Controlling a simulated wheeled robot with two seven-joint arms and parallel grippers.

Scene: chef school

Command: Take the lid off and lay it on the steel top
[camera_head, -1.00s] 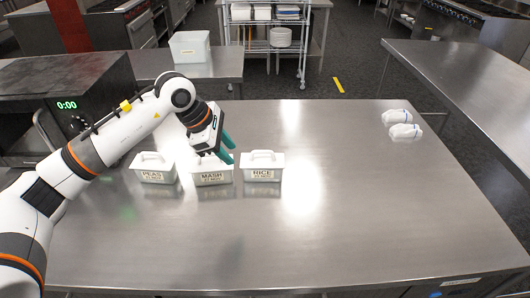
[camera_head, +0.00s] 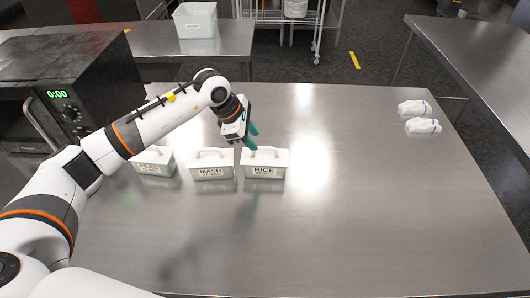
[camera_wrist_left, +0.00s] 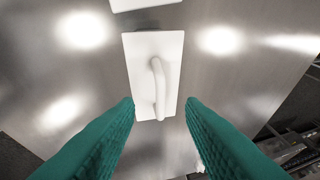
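Three white lidded tubs stand in a row on the steel top (camera_head: 330,215). They are labelled PEAS (camera_head: 152,168), MASH (camera_head: 211,172) and RICE (camera_head: 264,171). Each has a white lid with a raised loop handle. My left gripper (camera_head: 252,142) is open and empty, over the left part of the RICE tub and partly hiding its lid (camera_head: 272,158). In the left wrist view, a white lid (camera_wrist_left: 140,70) with its handle (camera_wrist_left: 158,88) lies ahead between the spread green fingers (camera_wrist_left: 160,110), apart from them. My right gripper is not in view.
A microwave (camera_head: 60,90) stands at the left. Two white wrapped bundles (camera_head: 420,127) lie at the far right of the steel top. The front and right middle of the top are clear. A white bin (camera_head: 195,20) stands on the bench behind.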

